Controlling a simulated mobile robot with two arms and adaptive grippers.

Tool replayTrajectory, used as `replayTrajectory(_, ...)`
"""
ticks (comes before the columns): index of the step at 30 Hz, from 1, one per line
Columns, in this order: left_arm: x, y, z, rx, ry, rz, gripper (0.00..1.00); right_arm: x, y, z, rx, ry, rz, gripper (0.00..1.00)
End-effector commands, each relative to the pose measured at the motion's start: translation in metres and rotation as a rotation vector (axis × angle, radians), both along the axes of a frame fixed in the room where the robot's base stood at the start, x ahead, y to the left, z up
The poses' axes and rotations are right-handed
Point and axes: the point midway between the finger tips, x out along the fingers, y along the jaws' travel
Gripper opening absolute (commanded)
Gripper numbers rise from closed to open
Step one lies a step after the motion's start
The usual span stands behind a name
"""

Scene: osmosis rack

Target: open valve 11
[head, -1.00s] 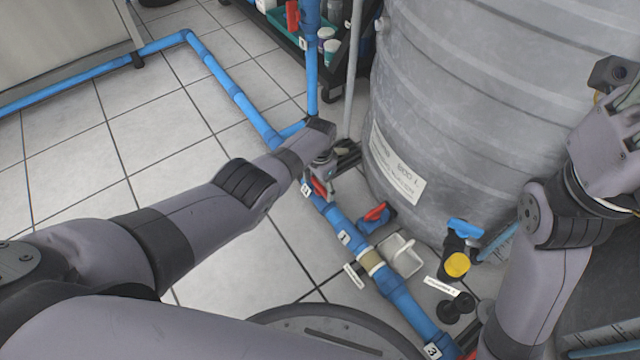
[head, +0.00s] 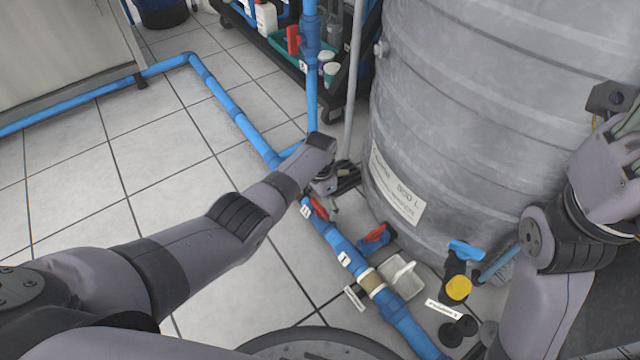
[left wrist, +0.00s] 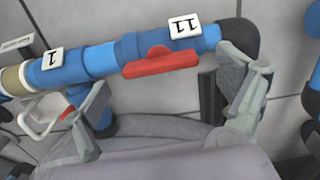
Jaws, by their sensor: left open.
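Valve 11 is on the blue floor pipe, with a red handle (head: 319,208) beside a white "11" tag (head: 305,211). In the left wrist view the red handle (left wrist: 160,62) lies roughly along the pipe, below the "11" tag (left wrist: 185,26). My left gripper (head: 332,190) is close to the valve at the pipe's far end, partly hidden by its own wrist. In the left wrist view its fingers (left wrist: 165,105) are spread wide and empty, with the handle showing between and beyond them. No contact with the handle shows.
A large grey tank (head: 470,110) stands right of the pipe. Another red-handled valve (head: 375,238), a white tray-like part (head: 402,277) and a blue-handled valve (head: 466,252) sit near its base. A vertical blue pipe (head: 311,90) rises behind my left gripper. Tiled floor is open at left.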

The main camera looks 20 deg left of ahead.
Motion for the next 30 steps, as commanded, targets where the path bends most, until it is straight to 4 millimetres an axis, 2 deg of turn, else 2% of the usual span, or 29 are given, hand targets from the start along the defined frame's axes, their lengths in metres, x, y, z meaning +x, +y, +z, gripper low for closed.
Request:
replayTrajectory(12,-0.001,0.001,0.072,0.002,-0.003,0.0,0.92,0.001,0.0,0.0,0.0,0.002,0.001,0.4)
replayTrajectory(15,-0.001,0.001,0.085,0.001,-0.002,0.0,0.92,0.001,0.0,0.0,0.0,0.002,0.001,0.4)
replayTrajectory(21,-0.002,0.001,0.096,0.001,0.002,0.0,0.92,0.001,0.0,0.0,0.0,0.002,0.001,0.4)
replayTrajectory(30,-0.001,0.001,0.097,0.001,0.002,0.001,0.92,0.001,0.0,0.0,0.0,0.002,0.001,0.4)
